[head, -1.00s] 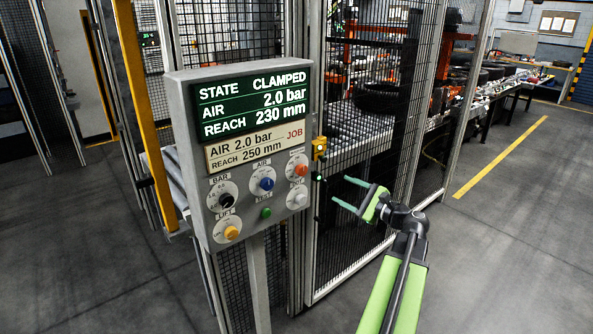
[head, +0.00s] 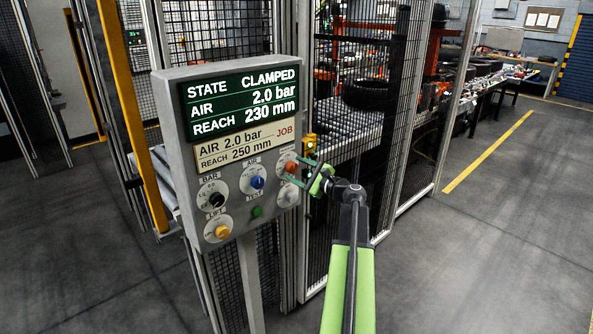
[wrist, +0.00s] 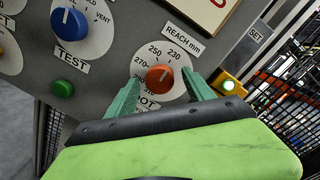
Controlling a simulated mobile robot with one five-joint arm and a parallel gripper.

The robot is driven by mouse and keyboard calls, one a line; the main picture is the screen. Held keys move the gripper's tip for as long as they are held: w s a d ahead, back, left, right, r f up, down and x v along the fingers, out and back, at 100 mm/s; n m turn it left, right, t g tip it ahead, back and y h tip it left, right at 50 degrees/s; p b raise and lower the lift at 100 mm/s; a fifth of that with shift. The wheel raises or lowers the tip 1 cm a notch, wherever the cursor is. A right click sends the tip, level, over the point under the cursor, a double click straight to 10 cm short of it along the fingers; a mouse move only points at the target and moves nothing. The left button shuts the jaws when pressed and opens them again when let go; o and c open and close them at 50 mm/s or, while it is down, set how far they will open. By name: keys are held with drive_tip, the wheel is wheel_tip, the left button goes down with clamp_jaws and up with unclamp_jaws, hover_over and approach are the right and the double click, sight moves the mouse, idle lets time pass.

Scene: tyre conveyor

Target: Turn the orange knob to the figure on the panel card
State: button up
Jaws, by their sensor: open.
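The orange knob (wrist: 160,77) sits on a white dial labelled REACH mm in the wrist view, with figures 230, 250 and 270 readable. Its pointer faces up and right, towards 230. It also shows in the head view (head: 291,167). My gripper (wrist: 161,89) is open, with one green finger on each side of the knob; contact cannot be told. The gripper shows in the head view (head: 301,176) at the panel's right side. The panel card (head: 244,144) reads AIR 2.0 bar, REACH 250 mm. The display (head: 242,100) reads CLAMPED, 2.0 bar, 230 mm.
A blue knob (wrist: 69,24) and a green button (wrist: 63,88) lie left of the orange dial. A grey knob (head: 288,196) sits just below it. A yellow box (wrist: 228,85) with a lit button is close to the right finger. Mesh fencing stands behind.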

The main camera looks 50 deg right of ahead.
drive_tip(key=shift+w, duration=0.3)
drive_tip(key=c, duration=1.2)
drive_tip(key=shift+d, duration=0.3)
clamp_jaws()
drive_tip(key=shift+a, duration=0.25)
